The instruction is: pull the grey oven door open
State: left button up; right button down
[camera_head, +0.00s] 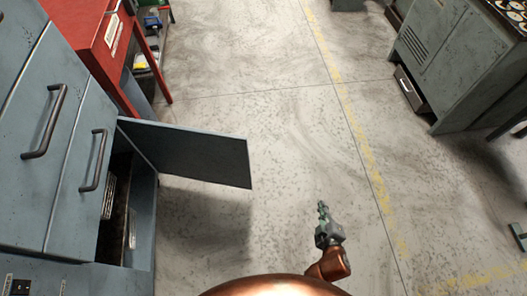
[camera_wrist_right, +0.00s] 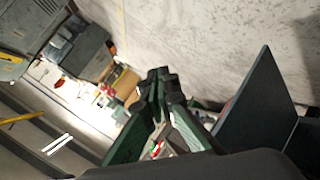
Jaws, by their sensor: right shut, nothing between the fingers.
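The grey oven door (camera_head: 190,152) stands swung out from the blue-grey cabinet at the left of the head view, with the dark compartment (camera_head: 118,205) behind it uncovered. A dark grey panel that looks like this door (camera_wrist_right: 255,108) shows at the right of the wrist view. My right gripper (camera_head: 322,207) is shut and empty over the floor, to the right of the door and apart from it. Its closed fingers (camera_wrist_right: 160,76) also show in the wrist view. My left gripper is out of view. No handle shows on the visible face of the door.
The cabinet has upper fronts with dark bar handles (camera_head: 45,122). A red bench (camera_head: 92,45) stands behind it. A grey metal cabinet (camera_head: 450,65) stands at the far right. The floor (camera_head: 270,110) between them is clear, with a worn yellow line.

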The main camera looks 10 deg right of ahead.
jog(key=w+a+r+n+t+y, duration=0.4)
jog(key=w+a+r+n, duration=0.25)
jog(key=a, duration=0.35)
jog(key=n+y, duration=0.6)
jog(key=n, duration=0.2)
send_near(242, 145)
jog(key=w+a, duration=0.3)
jog(key=w, duration=0.1)
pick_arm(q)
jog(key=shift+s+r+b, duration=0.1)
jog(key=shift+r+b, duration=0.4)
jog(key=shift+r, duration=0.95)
pick_arm(e)
jog(key=shift+w+d+f+m, duration=0.15)
jog(key=shift+w+f+m, duration=0.15)
jog(key=shift+w, duration=0.35)
